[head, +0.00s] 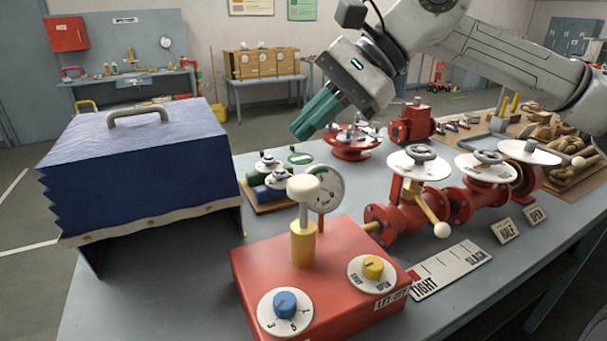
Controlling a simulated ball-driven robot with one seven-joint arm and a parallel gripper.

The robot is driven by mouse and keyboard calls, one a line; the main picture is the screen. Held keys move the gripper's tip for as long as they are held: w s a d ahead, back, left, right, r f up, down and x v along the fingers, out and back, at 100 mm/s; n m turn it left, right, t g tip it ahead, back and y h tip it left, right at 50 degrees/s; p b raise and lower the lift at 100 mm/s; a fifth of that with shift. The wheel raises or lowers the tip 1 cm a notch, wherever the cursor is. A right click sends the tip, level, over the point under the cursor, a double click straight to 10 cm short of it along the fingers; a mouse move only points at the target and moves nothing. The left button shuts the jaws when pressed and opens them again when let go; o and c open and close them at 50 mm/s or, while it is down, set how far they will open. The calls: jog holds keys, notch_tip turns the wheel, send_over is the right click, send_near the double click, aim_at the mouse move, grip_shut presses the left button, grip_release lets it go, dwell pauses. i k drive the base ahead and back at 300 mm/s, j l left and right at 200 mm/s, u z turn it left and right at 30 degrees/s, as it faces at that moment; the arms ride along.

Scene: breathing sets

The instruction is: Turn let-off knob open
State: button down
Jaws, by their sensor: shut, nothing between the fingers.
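The let-off knob (373,267) is a small yellow knob on a white round plate marked SHUT and OPEN. It sits on the top right of a red box (325,320), above a LET-OFF label (391,298). Which mark the knob points to is too small to tell. My gripper (303,132) has teal fingers that are shut and empty. It hangs tilted down to the left, above and behind the red box, well apart from the knob.
The box also carries a blue dial (285,303), a yellow post with a white cap (304,190) and a gauge (324,187). Red valves (460,203) with a white-ended lever stand to its right. A blue bellows (145,155) stands left. Grey table is bare at front left.

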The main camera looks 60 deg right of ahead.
aim_at(373, 268)
jog(key=k+j, duration=0.85)
